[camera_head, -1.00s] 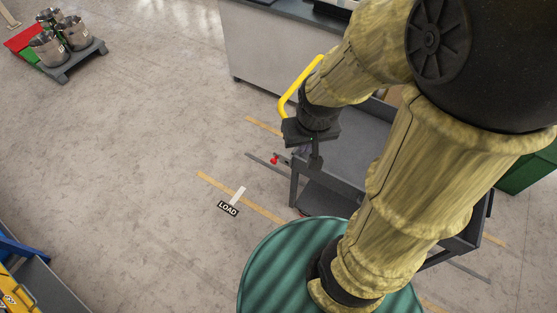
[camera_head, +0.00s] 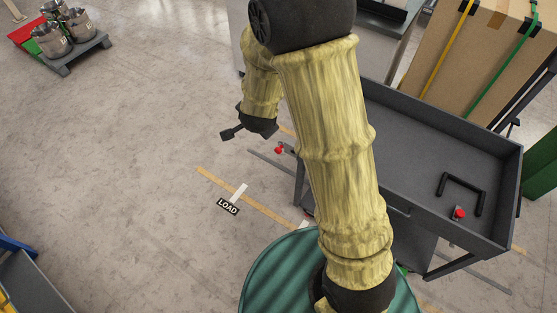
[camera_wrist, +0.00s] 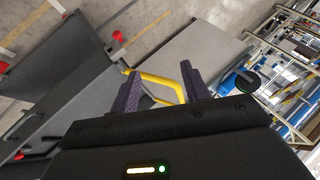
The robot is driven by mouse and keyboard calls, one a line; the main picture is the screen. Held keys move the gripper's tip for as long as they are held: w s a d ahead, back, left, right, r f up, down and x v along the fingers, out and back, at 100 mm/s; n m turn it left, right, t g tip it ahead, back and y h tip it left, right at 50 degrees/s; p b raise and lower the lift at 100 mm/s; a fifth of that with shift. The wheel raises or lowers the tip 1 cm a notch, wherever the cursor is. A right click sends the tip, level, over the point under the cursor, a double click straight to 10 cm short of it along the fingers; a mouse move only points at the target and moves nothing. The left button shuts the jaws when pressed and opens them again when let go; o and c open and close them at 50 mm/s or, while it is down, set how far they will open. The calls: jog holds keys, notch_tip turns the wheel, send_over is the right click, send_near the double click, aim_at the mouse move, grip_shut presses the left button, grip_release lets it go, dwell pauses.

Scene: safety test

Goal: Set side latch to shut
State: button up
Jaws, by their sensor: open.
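A red knob (camera_head: 279,150) sticks out at the left side of the grey cart (camera_head: 430,130) in the head view. Another red knob (camera_head: 459,213) sits beside a black handle in the cart's tray. Which one is the side latch I cannot tell. The wrist view shows a red knob (camera_wrist: 117,36) on a thin dark stem, left of my fingers, and another red part (camera_wrist: 18,156) at lower left. My gripper (camera_wrist: 158,88) is open, with a yellow bar (camera_wrist: 158,79) showing beyond and between its fingers; contact is not visible. In the head view my gripper (camera_head: 232,133) hangs left of the cart.
A green ribbed drum top (camera_head: 275,270) is at the bottom. Strapped cardboard (camera_head: 450,50) stands behind the cart. A pallet with metal pots (camera_head: 72,35) is at upper left. The floor left of the cart, around the LOAD mark (camera_head: 228,206), is clear.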

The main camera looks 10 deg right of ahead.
notch_tip(320, 180, down, 8)
jog(key=w+a+m+t+h+b, duration=0.1)
jog(key=w+a+m+h+b, duration=0.1)
jog(key=w+m+b, duration=0.15)
jog(key=m+t+h+b, duration=0.4)
jog(key=m+h+b, duration=0.7)
jog(key=b, duration=0.5)
send_near(277, 152)
jog(key=s+a+m, duration=0.1)
jog(key=s+a, duration=0.4)
jog(key=shift+d+r+y, duration=0.25)
jog(key=shift+y, duration=0.15)
jog(key=x, duration=1.7)
jog(key=shift+w+d+f, duration=0.1)
jog(key=shift+d+f, duration=0.05)
